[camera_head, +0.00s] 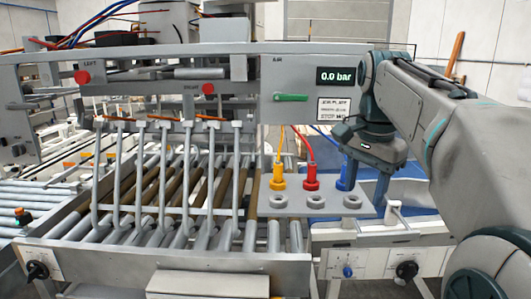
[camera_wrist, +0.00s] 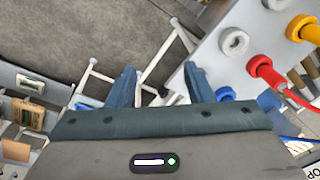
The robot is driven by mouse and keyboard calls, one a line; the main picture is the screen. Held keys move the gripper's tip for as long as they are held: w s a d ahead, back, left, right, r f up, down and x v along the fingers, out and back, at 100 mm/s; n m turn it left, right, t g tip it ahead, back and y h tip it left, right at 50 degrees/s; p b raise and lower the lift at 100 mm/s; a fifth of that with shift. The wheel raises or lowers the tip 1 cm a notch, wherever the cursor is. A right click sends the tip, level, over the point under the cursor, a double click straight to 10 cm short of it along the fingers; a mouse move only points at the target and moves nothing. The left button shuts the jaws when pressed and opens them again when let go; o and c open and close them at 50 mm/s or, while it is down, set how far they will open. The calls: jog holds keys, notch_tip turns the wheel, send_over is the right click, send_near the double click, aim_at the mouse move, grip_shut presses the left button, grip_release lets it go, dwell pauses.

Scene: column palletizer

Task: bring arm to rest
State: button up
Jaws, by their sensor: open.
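My gripper (camera_head: 377,196) points down at the right of the connector panel in the head view, below my bent grey arm. In the wrist view my gripper (camera_wrist: 159,75) has its two blue-grey fingers apart, with nothing between them. A blue plug (camera_head: 345,176) stands on the panel just left of the fingers in the head view, partly hidden by my gripper. In the wrist view the blue plug (camera_wrist: 225,93) is right of the fingers, apart from them.
A red plug (camera_head: 311,178) and a yellow plug (camera_head: 279,178) stand on the grey panel (camera_head: 262,206), behind a row of empty ring sockets (camera_head: 313,202). A green lever (camera_head: 291,97) and a gauge reading 0.0 bar (camera_head: 339,76) are above. Conveyor rollers (camera_head: 205,238) lie left.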

jog(key=s+a+f+n+b, duration=0.1)
jog(key=s+f+n, duration=0.2)
jog(key=s+f, duration=0.2)
jog(key=s+a+f+n+t+b, duration=0.1)
jog(key=s+f+n, duration=0.3)
jog(key=f, duration=0.7)
jog(key=s+a+f+n+t+b, duration=0.1)
jog(key=s+f+n, duration=0.2)
jog(key=s+f, duration=0.4)
notch_tip(320, 180, down, 2)
jog(key=shift+a+f+n+b, duration=0.1)
jog(key=shift+a+n+b, duration=0.2)
jog(key=shift+a, duration=0.1)
jog(key=shift+s, duration=0.1)
